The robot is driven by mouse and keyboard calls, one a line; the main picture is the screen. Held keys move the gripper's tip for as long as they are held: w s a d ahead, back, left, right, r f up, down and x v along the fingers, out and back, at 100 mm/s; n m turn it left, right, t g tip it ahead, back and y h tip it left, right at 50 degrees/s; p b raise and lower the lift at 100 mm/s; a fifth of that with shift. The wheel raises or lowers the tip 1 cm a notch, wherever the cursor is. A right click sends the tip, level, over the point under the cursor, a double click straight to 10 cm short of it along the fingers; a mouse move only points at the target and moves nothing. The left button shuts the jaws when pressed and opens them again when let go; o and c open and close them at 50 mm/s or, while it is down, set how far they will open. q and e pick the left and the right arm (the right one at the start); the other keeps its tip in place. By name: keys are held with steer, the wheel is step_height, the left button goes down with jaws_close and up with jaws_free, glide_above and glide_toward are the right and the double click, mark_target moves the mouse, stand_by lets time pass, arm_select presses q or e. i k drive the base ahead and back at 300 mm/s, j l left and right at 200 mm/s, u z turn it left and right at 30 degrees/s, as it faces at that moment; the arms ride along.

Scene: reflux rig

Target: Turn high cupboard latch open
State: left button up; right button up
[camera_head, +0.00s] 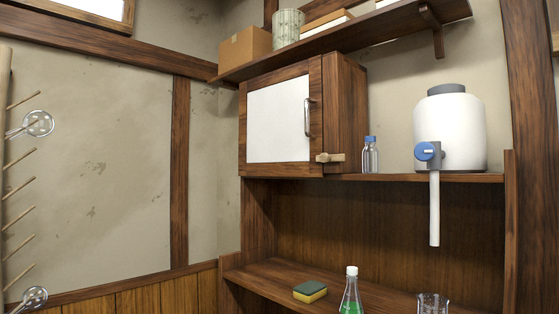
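The high cupboard (280,122) hangs on the wall at the picture's middle, with a dark wood frame and a white door panel. Its door looks shut. A metal handle (308,117) stands upright on the right side of the door. The latch (330,157), a small light wooden bar, lies level at the lower right corner of the door, across the edge between door and frame. Neither of my grippers shows in the head view.
A small blue-capped bottle (370,155) and a white tank (450,130) with a blue tap stand right of the cupboard. Below, a shelf holds a sponge (310,291), a green flask (351,294) and a beaker (432,304). A peg rack (20,185) is at left.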

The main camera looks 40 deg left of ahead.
mark_target(324, 158)
steer(key=u, duration=1.15)
